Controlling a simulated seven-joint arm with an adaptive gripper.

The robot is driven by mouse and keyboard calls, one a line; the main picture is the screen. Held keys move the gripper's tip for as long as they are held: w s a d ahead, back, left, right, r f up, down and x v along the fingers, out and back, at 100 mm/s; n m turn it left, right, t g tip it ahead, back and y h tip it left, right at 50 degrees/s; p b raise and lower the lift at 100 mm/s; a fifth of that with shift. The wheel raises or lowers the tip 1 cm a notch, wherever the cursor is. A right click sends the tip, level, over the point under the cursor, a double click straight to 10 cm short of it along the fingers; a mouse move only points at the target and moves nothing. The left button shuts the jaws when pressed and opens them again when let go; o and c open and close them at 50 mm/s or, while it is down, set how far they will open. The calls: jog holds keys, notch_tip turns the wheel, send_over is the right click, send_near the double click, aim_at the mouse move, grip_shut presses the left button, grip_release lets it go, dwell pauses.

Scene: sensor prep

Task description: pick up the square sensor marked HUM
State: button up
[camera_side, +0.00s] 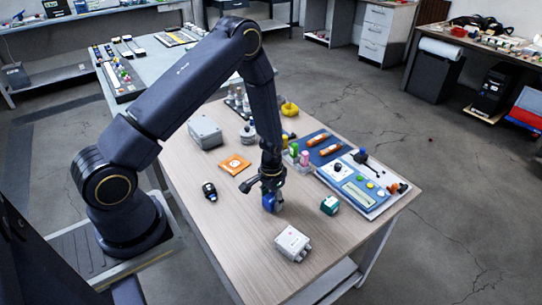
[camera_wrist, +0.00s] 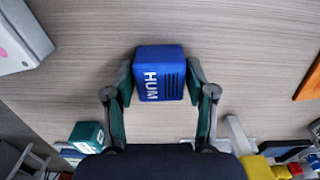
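The blue square sensor marked HUM (camera_wrist: 160,73) lies between the two fingers of my gripper (camera_wrist: 160,85) in the wrist view, its white letters and dark slots facing the camera. One finger is on each side of it, with narrow gaps showing, so my gripper looks open around it. In the side view, my gripper (camera_side: 268,184) points down at the blue sensor (camera_side: 270,202), which is at the tabletop and partly hidden by the fingers.
A green sensor (camera_side: 330,205) and a white box (camera_side: 292,243) stand nearby on the wooden table (camera_side: 235,230). A panel (camera_side: 362,184) is at the right.

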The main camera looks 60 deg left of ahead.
jog(key=c, duration=0.7)
jog(key=shift+r, duration=0.1)
jog(key=shift+c, duration=0.2)
